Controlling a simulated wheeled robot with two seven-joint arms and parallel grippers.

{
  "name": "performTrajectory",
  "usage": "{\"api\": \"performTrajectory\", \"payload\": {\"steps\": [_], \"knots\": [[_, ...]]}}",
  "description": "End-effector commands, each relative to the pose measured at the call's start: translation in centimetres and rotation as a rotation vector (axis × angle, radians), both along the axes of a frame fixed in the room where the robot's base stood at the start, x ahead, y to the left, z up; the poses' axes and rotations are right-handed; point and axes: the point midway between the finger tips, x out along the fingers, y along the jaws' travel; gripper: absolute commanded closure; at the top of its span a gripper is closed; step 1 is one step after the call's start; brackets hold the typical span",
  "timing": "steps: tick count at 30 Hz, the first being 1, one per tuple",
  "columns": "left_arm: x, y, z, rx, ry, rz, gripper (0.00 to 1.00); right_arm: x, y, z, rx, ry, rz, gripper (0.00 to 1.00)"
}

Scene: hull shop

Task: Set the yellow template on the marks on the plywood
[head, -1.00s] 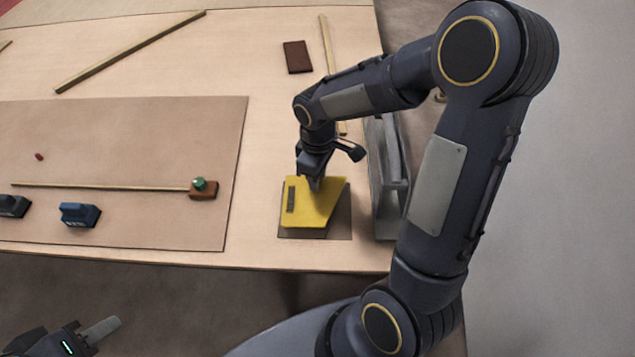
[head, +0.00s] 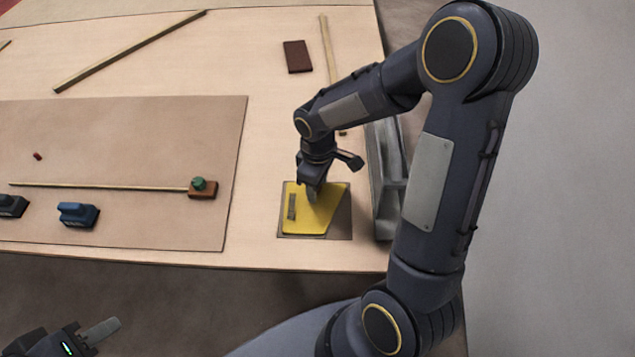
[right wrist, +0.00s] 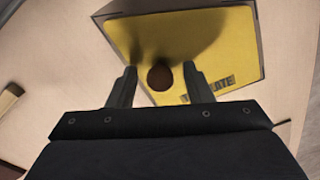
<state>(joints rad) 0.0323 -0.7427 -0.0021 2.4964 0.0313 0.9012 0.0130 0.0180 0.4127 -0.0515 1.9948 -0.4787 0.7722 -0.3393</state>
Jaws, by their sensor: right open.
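The yellow template (head: 322,218) lies flat over a darker brown square (head: 341,228) near the table's front right. In the right wrist view the template (right wrist: 215,45) bears partly hidden lettering, and a round brown spot (right wrist: 160,77), knob or hole, shows on it. My right gripper (head: 313,194) is above the template, open, its fingers on either side of that spot. Whether they touch the template I cannot tell. My left gripper (head: 98,332) is at the bottom left, off the table; one grey finger shows. No marks can be made out.
A large brown sheet (head: 120,125) covers the table's left part, carrying a thin strip (head: 100,187), a blue block (head: 77,214) and a green-topped brown block (head: 202,188). A grey metal piece (head: 386,180) stands close right of the template. A dark red block (head: 297,56) lies farther back.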

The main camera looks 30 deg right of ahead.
Motion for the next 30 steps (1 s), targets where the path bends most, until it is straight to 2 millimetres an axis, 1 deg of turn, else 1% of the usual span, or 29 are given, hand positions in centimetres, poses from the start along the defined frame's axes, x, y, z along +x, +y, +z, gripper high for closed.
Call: {"api": "performTrajectory", "payload": {"steps": [3,5,8,12,18,21,24,26,28,30], "knots": [[0.0,0.0,0.5,0.000,0.000,0.000,0.64,0.0,0.0,0.5,0.001,-0.001,0.000,0.54],[0.0,0.0,0.4,0.000,0.000,0.000,0.64,0.1,0.0,1.0,0.000,-0.004,0.000,0.54],[0.0,0.0,0.6,0.000,0.000,0.000,0.64,0.1,0.0,2.7,0.001,-0.006,0.000,0.54],[0.0,0.0,1.0,0.000,0.000,0.000,0.64,0.2,0.0,5.8,0.000,-0.009,-0.001,0.54],[0.0,0.0,1.4,0.000,0.000,0.000,0.64,0.1,0.0,9.8,0.000,-0.005,0.001,0.54],[0.0,0.0,1.5,0.000,0.000,0.000,0.64,0.1,0.0,11.2,0.001,-0.004,0.000,0.54],[0.0,0.0,1.6,0.000,0.000,0.000,0.64,0.0,0.0,11.9,0.000,-0.002,0.000,0.54],[0.0,0.0,1.6,0.000,0.000,0.000,0.64,-0.2,0.0,12.4,0.004,-0.006,-0.007,0.54],[0.0,0.0,1.6,0.000,0.000,0.000,0.64,-0.8,-0.1,13.0,0.017,-0.018,-0.031,0.54],[0.0,0.0,1.6,0.000,0.000,0.000,0.64,-2.0,-0.1,13.8,0.044,-0.045,-0.080,0.54]]}}
